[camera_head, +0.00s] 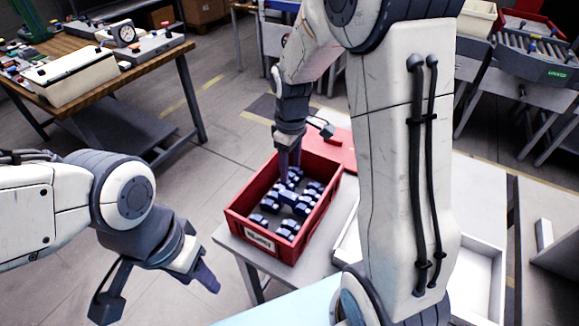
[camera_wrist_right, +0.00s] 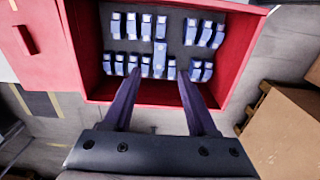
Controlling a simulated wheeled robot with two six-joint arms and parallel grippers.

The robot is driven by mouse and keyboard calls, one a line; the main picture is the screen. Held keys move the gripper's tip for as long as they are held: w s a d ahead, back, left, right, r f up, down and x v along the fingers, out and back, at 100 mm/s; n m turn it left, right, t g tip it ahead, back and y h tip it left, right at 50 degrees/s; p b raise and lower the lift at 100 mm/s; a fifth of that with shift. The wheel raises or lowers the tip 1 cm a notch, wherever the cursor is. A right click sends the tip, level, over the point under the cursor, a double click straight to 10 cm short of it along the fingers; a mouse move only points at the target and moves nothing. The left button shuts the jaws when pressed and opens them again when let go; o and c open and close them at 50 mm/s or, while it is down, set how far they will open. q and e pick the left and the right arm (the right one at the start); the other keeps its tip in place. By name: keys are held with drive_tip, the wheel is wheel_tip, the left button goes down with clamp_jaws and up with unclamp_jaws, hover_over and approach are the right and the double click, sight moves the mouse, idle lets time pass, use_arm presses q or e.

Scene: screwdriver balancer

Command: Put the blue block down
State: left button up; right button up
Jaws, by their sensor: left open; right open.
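Several blue blocks (camera_head: 291,203) with pale parts lie in a red bin (camera_head: 237,217) that has a white label on its front. My right gripper (camera_head: 289,172) reaches down into this bin from above. In the right wrist view its two dark fingers (camera_wrist_right: 157,80) are apart, with a longer-looking blue block (camera_wrist_right: 160,56) between and just beyond the tips. Whether the fingers touch this block I cannot tell. Other blocks stand in rows on both sides of it. My left gripper (camera_head: 207,278) hangs empty at the lower left, away from the bin.
The bin stands on a light table (camera_head: 235,243). A red lid-like panel (camera_head: 340,148) lies behind it. White trays (camera_head: 478,275) are at the right, partly hidden by my right arm. A wooden workbench (camera_head: 160,62) with devices stands at the far left.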

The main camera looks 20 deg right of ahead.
drive_tip(key=s+a+r, duration=0.6)
drive_tip(key=s+a, duration=0.5)
drive_tip(key=a, duration=0.1)
drive_tip(key=s+a+y, duration=0.1)
drive_tip(key=s+a, duration=0.2)
drive_tip(key=s, duration=0.8)
drive_tip(key=shift+s+r, duration=0.25)
drive_tip(key=shift+r, duration=0.05)
